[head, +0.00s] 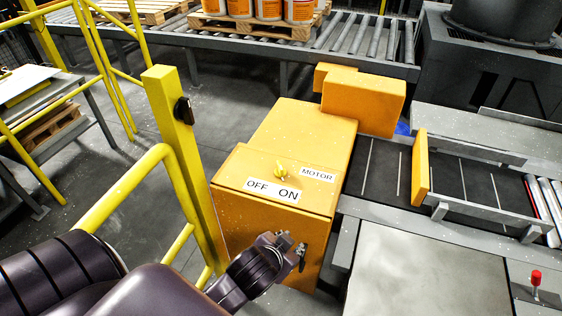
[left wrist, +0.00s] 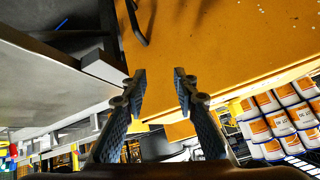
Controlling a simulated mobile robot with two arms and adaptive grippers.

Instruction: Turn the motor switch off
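I cannot tell for sure which way the knob points. My left gripper (head: 292,246) is in front of the box's front face, below the labels and apart from the knob. In the left wrist view its fingers (left wrist: 159,76) are spread and empty, facing the orange surface. My right gripper is not in view.
A yellow post and railing (head: 178,150) stand left of the box. A conveyor (head: 380,175) runs on its right. A dark handle (left wrist: 137,22) is on the orange face. Pails stand on a pallet (head: 262,27) at the back.

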